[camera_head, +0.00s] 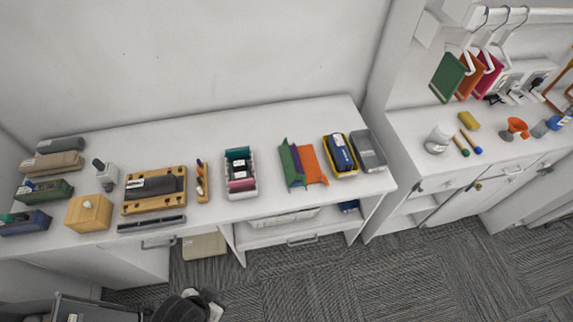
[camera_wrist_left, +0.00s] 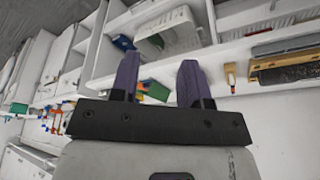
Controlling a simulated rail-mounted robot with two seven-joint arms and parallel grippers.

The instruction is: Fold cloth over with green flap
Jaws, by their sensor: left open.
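The cloth (camera_head: 310,164) lies on the white counter right of its middle. It shows an orange part at the right, a purple strip in the middle and a green flap (camera_head: 289,164) standing tilted along the left. In the left wrist view a small green patch (camera_wrist_left: 155,89) shows between the fingers, far off; it may be the flap. My left gripper (camera_wrist_left: 158,72) is open and empty, its two purple-grey fingers apart. In the head view part of my left arm and gripper (camera_head: 190,306) shows low, in front of the counter and well away from the cloth. My right gripper is not visible.
A white bin (camera_head: 240,173) stands left of the cloth. A yellow-rimmed tray with a blue case (camera_head: 341,153) stands close on its right, beside a grey tray (camera_head: 369,151). Bare counter (camera_head: 270,185) lies left of the cloth. Shelves and drawers are below.

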